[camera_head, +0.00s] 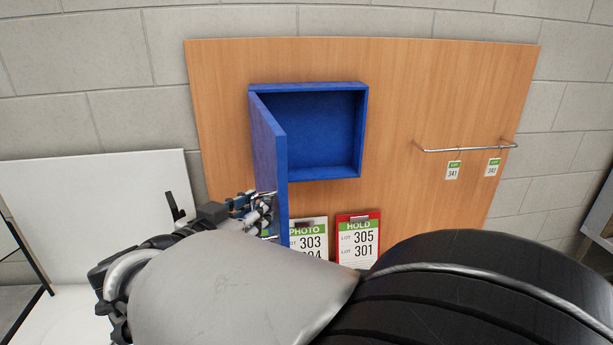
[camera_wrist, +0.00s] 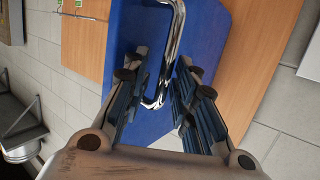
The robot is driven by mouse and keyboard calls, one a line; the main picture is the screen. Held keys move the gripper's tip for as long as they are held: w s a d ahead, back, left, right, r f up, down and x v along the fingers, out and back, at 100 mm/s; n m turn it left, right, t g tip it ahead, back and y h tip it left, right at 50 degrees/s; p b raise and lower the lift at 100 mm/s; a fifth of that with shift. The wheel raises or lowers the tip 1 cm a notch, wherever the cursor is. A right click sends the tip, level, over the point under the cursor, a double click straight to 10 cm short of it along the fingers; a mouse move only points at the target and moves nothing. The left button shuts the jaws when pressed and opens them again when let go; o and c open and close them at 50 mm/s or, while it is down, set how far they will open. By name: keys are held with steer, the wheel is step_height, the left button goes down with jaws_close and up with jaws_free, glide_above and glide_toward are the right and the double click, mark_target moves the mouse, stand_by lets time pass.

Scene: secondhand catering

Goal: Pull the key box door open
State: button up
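The blue key box (camera_head: 315,131) hangs on a wooden board, and its inside looks empty. Its blue door (camera_head: 270,150) is hinged on the left and stands wide open, jutting out from the board. My gripper (camera_head: 264,206) is at the outer face of the door, near its lower part. In the wrist view the chrome door handle (camera_wrist: 172,50) runs between the two fingers of my gripper (camera_wrist: 163,75). The fingers are apart, with gaps beside the handle, and do not appear clamped on it. The blue door (camera_wrist: 208,40) lies behind them.
Two lot signs, a green-topped one (camera_head: 309,242) and a red-framed one (camera_head: 358,240), are below the box. A metal rail (camera_head: 465,148) with small tags is on the wooden board (camera_head: 400,90) at right. A white panel (camera_head: 95,205) stands at left.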

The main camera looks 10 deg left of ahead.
step_height(320, 180, up, 8)
steer(key=w+a+n+t+y, duration=0.1)
steer(key=a+t, duration=0.1)
steer(key=shift+r+t, duration=0.2)
steer(key=shift+t, duration=0.2)
steer(key=shift+a, duration=0.1)
steer(key=s+f+g, duration=0.1)
steer(key=f, duration=0.1)
steer(key=s+f+g+p, duration=0.1)
steer(key=f, duration=0.1)
steer(key=s+d+f+m+h, duration=0.1)
steer(key=s+f, duration=0.1)
steer(key=f, duration=0.1)
steer(key=shift+g, duration=0.4)
steer(key=s+a+p, duration=1)
steer(key=a, duration=0.4)
steer(key=shift+a+f+p, duration=0.2)
steer(key=shift+f+p, duration=0.15)
steer(key=shift+s+r+p, duration=0.1)
steer(key=shift+p, duration=0.4)
